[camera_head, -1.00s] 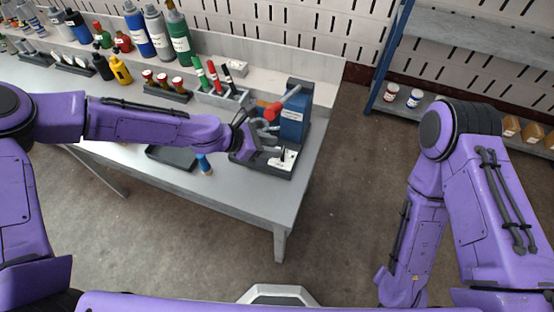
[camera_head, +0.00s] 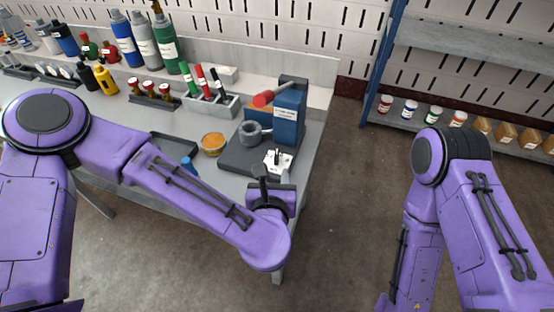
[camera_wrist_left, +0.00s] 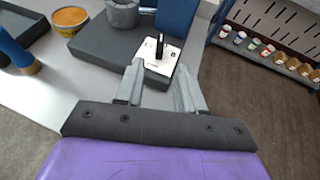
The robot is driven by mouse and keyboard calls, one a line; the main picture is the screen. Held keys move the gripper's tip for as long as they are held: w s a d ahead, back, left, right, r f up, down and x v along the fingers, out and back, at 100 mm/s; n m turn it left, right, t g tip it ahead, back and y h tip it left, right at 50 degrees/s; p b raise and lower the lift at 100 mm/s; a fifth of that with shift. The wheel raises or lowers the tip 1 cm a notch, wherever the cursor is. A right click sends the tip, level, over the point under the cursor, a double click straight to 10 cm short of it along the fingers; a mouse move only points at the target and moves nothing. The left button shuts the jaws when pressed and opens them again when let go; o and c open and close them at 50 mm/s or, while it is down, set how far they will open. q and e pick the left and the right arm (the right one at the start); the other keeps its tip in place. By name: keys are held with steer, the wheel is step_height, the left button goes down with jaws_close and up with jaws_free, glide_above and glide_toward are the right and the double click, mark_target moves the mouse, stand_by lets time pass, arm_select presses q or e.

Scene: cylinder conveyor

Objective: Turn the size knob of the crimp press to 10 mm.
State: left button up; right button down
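The crimp press (camera_head: 287,122) stands at the table's right end, with a blue body, red lever, dark base and grey ring-shaped die (camera_head: 251,132). The size knob is a black pointer (camera_wrist_left: 159,46) on a white dial plate (camera_wrist_left: 150,56) at the base's front right; the plate also shows in the head view (camera_head: 278,161). I cannot read the dial marks. My left gripper (camera_head: 272,172) is on the near side of the dial. In the left wrist view its two grey fingers (camera_wrist_left: 159,72) are apart and empty, with the knob just beyond their tips, between them. My right gripper is out of view.
An orange-topped round tub (camera_head: 213,144) and a blue cylinder (camera_wrist_left: 16,50) are left of the press. A grey holder (camera_head: 212,104) with red and green markers stands behind them. Bottles line the back. The table's right edge is close to the press.

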mark_target(276, 157)
arm_select(q)
steer(key=p+x, duration=0.1)
steer(key=x, duration=0.8)
steer(key=shift+d+r, duration=0.1)
jaws_close()
steer(key=shift+h, duration=0.3)
